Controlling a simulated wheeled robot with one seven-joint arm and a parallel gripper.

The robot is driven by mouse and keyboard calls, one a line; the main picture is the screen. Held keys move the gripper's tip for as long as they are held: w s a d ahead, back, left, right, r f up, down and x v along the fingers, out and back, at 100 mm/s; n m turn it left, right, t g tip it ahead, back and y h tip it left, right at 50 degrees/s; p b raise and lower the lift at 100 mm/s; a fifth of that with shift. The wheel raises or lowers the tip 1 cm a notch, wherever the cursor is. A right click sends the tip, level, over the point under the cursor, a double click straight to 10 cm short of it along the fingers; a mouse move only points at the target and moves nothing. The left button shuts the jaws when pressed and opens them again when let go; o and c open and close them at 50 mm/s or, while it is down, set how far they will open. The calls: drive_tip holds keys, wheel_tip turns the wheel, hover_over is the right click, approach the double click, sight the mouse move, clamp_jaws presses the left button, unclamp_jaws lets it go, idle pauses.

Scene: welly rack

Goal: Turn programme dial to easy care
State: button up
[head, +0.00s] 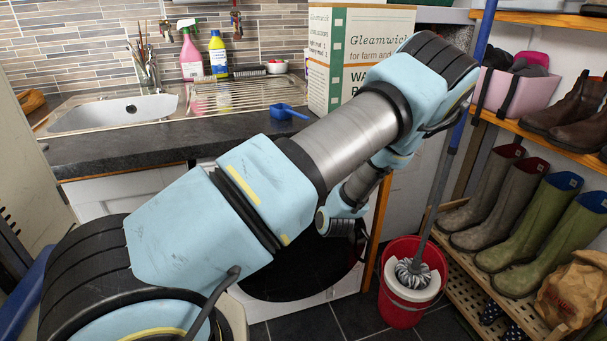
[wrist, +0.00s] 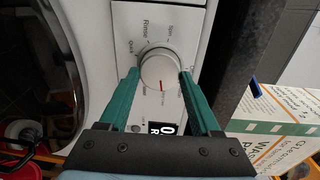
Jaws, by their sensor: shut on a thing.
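The washing machine's programme dial (wrist: 159,68) is a round pale silver knob on a white panel (wrist: 124,18) in the wrist view. Its red pointer mark lies on the side nearest my gripper. Rinse, Spin and Quick can be read around it; the label by the pointer is too small to read. My gripper (wrist: 159,73) has its green fingers on either side of the dial, shut on it. A dark display (wrist: 163,128) shows between the fingers. In the head view my arm hides the dial; the white washing machine (head: 272,309) shows below the worktop.
A large Gleamwich washing box (head: 340,50) and a blue scoop (head: 285,112) stand on the dark worktop (head: 110,150). A red mop bucket (head: 400,312) is on the floor to the right. A boot rack (head: 450,262) fills the right side.

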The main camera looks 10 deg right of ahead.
idle(0.3)
drive_tip(key=o, duration=1.4)
drive_tip(key=shift+c, duration=0.2)
drive_tip(key=s+d+b, duration=0.1)
drive_tip(key=s+b, duration=0.1)
drive_tip(key=s, duration=0.8)
drive_tip(key=shift+s+d+r, duration=0.15)
drive_tip(key=shift+s+r, duration=0.1)
drive_tip(key=shift+s, duration=0.15)
